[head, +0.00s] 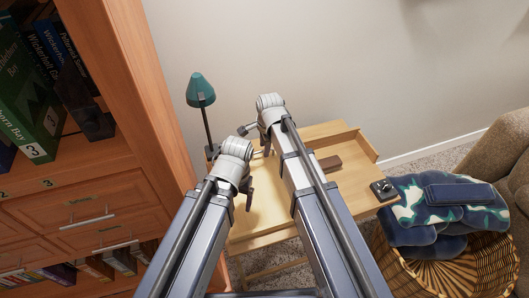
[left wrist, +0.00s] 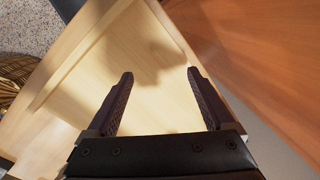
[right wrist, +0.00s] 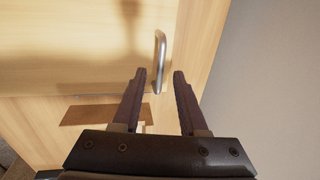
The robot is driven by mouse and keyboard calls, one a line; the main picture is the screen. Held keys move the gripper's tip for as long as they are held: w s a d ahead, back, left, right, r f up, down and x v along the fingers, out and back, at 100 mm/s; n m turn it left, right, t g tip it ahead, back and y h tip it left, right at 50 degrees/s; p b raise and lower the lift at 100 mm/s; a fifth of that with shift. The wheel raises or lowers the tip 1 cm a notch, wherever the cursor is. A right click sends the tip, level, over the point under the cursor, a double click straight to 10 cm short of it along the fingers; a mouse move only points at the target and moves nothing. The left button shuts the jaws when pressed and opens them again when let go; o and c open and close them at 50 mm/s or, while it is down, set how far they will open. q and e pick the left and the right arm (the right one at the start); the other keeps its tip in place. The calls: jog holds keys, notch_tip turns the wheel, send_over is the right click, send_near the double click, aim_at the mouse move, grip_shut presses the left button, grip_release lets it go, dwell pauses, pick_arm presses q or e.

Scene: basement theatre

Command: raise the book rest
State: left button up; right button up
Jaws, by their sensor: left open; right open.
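The light wooden desk (head: 265,215) has a pale flat panel with a raised edge, which seems to be the book rest; in the left wrist view the pale panel (left wrist: 140,50) fills the middle. In the right wrist view a silver bar handle (right wrist: 160,50) is fixed to the pale wood. My right gripper (right wrist: 159,71) is open, and the handle's near end shows between its fingers; I cannot tell whether they touch it. My left gripper (left wrist: 160,73) is open and empty over the panel. In the head view my arms hide much of the desk top.
A green lamp (head: 201,90) stands at the desk's back left. A brown block (head: 330,163) and a small dark device (head: 382,189) are on the desk's right. A wooden bookcase (head: 150,120) is close on the left. A wicker basket (head: 480,270) with a blue blanket (head: 405,190) stands at right.

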jog(key=shift+f, duration=0.1)
jog(key=shift+c, duration=0.4)
grip_shut()
dwell(1.0)
